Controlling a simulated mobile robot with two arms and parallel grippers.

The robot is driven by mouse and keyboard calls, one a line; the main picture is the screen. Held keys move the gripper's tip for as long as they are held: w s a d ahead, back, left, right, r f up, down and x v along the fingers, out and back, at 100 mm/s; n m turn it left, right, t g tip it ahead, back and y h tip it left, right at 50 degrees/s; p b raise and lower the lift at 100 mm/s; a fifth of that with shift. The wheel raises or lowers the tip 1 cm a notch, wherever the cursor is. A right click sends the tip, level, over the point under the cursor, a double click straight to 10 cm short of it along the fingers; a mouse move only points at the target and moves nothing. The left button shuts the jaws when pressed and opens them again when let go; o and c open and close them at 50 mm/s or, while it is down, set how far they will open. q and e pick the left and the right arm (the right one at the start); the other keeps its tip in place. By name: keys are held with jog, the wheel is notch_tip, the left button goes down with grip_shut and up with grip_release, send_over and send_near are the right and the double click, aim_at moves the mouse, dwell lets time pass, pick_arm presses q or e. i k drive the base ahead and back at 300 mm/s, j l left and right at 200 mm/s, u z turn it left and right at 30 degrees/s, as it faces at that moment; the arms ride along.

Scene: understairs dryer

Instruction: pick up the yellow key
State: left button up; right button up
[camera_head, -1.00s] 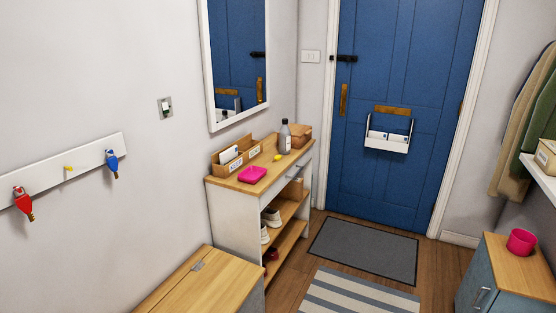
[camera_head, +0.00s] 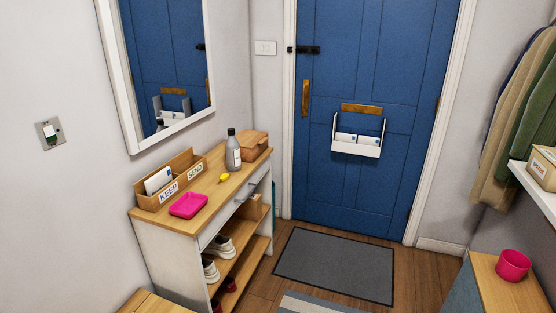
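The small yellow key (camera_head: 224,178) lies on the wooden top of the white shoe cabinet (camera_head: 208,189). It is to the right of the pink tray (camera_head: 188,205) and in front of the grey bottle (camera_head: 233,150), apart from both. Neither of my grippers shows in the head view.
A wooden letter box labelled KEEP and SEND (camera_head: 169,182) stands along the wall on the cabinet top, and a lidded wooden box (camera_head: 254,146) is at its far end. A grey mat (camera_head: 336,265) lies before the blue door (camera_head: 371,110). A pink cup (camera_head: 513,264) stands on a cabinet at right.

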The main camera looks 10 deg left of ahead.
aim_at(225, 176)
jog(key=i, duration=0.55)
jog(key=i+l+u, duration=0.15)
jog(key=i, duration=0.4)
jog(key=i+l, duration=0.1)
jog(key=i, duration=0.5)
jog(key=u, duration=0.05)
